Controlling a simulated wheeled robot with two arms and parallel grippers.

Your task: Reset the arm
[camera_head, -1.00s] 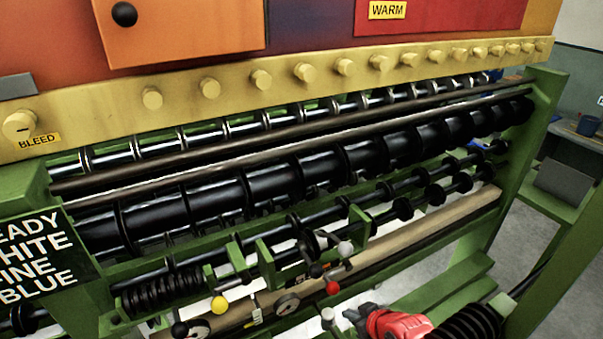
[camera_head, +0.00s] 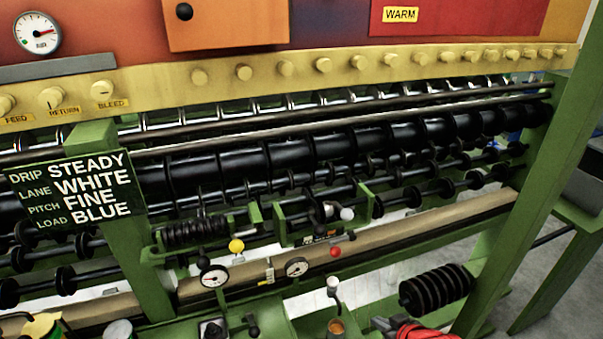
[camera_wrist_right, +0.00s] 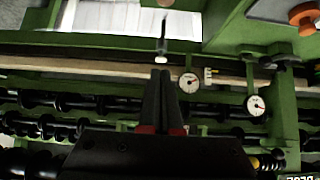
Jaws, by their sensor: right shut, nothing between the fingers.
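My right gripper (camera_head: 384,323) shows at the bottom edge of the head view, with its red body partly cut off. In the right wrist view its dark fingers (camera_wrist_right: 158,75) are closed together with nothing between them. Just beyond the fingertips in that view is a lever with a pale tip (camera_wrist_right: 162,58); I cannot tell whether they touch. In the head view a white-knobbed lever (camera_head: 333,283) stands to the left of the gripper. My left gripper is not in view.
The green machine frame (camera_head: 135,240) carries black rollers (camera_head: 270,155) and a tan bar (camera_head: 430,222). Dials (camera_head: 213,276), a yellow knob (camera_head: 236,246) and a red knob (camera_head: 336,252) stick out in front. A black ribbed spool (camera_head: 436,288) is right of the levers. A green post (camera_head: 545,190) stands at right.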

